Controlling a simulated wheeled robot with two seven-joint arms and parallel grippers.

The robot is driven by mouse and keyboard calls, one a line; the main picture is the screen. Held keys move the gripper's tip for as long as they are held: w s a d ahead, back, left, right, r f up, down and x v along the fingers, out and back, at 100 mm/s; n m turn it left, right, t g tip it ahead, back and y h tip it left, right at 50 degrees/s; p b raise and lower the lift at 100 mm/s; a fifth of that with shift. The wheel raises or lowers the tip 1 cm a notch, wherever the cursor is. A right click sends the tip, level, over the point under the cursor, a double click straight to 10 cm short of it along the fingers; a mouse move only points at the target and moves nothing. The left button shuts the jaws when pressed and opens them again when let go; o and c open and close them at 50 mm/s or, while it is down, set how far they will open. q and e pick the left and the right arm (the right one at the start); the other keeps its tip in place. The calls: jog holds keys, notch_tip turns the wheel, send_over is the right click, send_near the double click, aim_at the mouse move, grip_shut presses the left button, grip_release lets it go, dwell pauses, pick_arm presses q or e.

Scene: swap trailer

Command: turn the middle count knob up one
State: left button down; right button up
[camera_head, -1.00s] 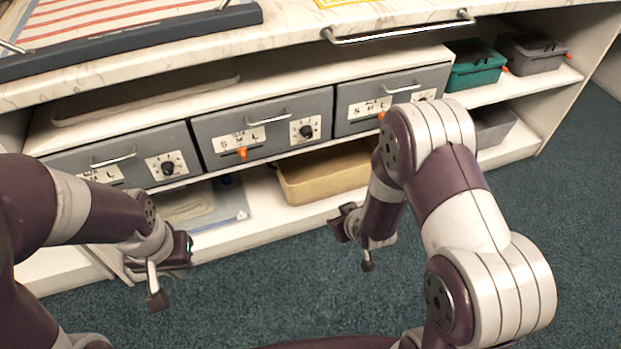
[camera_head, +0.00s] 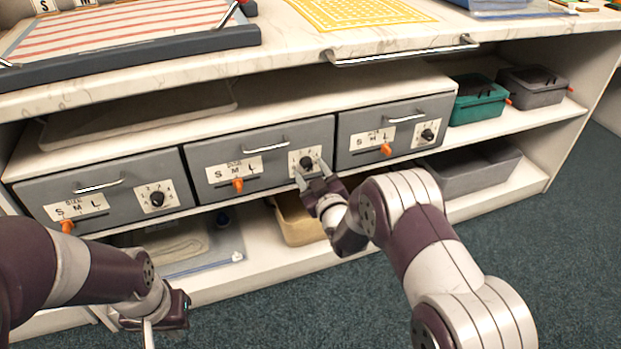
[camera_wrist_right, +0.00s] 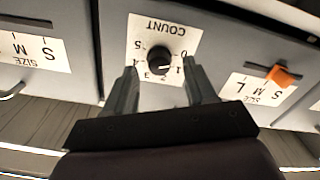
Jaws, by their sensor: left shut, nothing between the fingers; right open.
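The middle drawer (camera_head: 216,151) is grey, with a size slider that has an orange tab (camera_head: 238,184) and a count plate with a black round knob (camera_head: 306,162). My right gripper (camera_head: 311,172) is open just in front of this knob. In the right wrist view the black knob (camera_wrist_right: 159,61) sits beyond and between the two open fingertips (camera_wrist_right: 160,75), and I cannot tell if they touch it. Its white mark points toward the lower right of the plate, near the 1 and 2. My left gripper (camera_head: 160,320) is shut and empty at the lower left, away from the drawers.
The left drawer has its own count knob (camera_head: 157,199), and the right drawer has another (camera_head: 427,134). A counter edge with a metal rail (camera_head: 405,52) overhangs the drawers. A tan bin (camera_head: 297,222) and a grey bin (camera_head: 470,174) stand on the shelf below.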

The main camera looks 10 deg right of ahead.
jog(key=shift+w+a, duration=0.1)
jog(key=shift+w, duration=0.45)
grip_shut()
jog(key=shift+r+m, duration=0.1)
jog(key=shift+m, duration=0.2)
jog(key=m+p, duration=0.1)
jog(key=m, duration=0.2)
jog(key=shift+m+p, duration=0.3)
jog(key=shift+p, duration=0.05)
jog(key=shift+m+p, duration=0.75)
jog(key=shift+m, duration=1.55)
grip_release()
